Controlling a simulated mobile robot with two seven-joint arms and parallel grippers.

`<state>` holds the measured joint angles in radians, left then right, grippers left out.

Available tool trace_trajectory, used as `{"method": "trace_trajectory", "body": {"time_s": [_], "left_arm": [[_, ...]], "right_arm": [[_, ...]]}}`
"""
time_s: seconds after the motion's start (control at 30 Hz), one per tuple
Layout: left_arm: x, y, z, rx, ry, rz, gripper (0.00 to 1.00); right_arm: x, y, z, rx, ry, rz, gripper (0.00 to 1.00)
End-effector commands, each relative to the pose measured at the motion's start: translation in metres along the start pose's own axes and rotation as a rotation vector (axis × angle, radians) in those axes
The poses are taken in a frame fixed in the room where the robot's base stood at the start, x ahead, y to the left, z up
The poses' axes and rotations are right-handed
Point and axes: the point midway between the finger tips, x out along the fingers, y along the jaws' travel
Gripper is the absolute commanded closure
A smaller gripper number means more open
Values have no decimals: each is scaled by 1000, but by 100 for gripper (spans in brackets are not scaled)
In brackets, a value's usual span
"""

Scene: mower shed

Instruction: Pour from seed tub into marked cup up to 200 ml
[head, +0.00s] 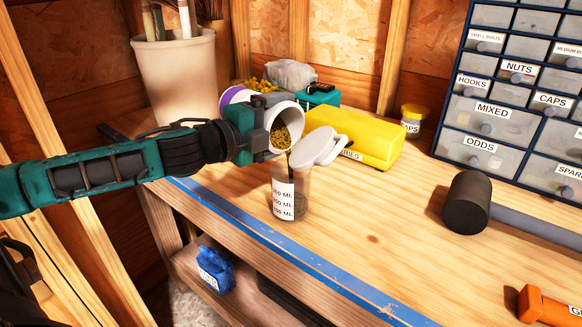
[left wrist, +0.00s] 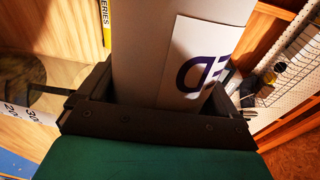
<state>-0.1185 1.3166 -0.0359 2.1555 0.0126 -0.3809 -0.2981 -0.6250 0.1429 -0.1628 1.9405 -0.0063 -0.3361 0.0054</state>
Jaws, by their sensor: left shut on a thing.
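My left gripper (head: 258,132) is shut on the seed tub (head: 285,120), a white tub tilted on its side with yellowish seed at its mouth. Its pale lid (head: 320,146) hangs open. The tub also shows in the left wrist view (left wrist: 145,55), with purple letters on a label. The marked cup (head: 289,208) stands upright and clear on the bench, just below the tub's mouth. A dark stream seems to run down into it, and its contents look dark; the level is hard to read. It shows at the left of the left wrist view (left wrist: 50,75). My right gripper is not in view.
A yellow box (head: 365,138) lies behind the cup. A large bin (head: 175,75) stands at the back left, a small yellow-lidded jar (head: 412,118) behind. A mallet (head: 468,200) and drawer cabinet (head: 510,100) are at the right. The bench front has blue tape (head: 270,235).

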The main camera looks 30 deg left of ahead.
Motion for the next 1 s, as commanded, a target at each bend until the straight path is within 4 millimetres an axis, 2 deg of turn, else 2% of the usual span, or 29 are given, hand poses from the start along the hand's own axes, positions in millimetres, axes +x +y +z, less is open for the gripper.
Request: {"method": "trace_trajectory", "body": {"time_s": [1.0], "left_arm": [[0, -3, -2, 49, -5, -3, 74]], "right_arm": [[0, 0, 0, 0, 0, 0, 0]]}}
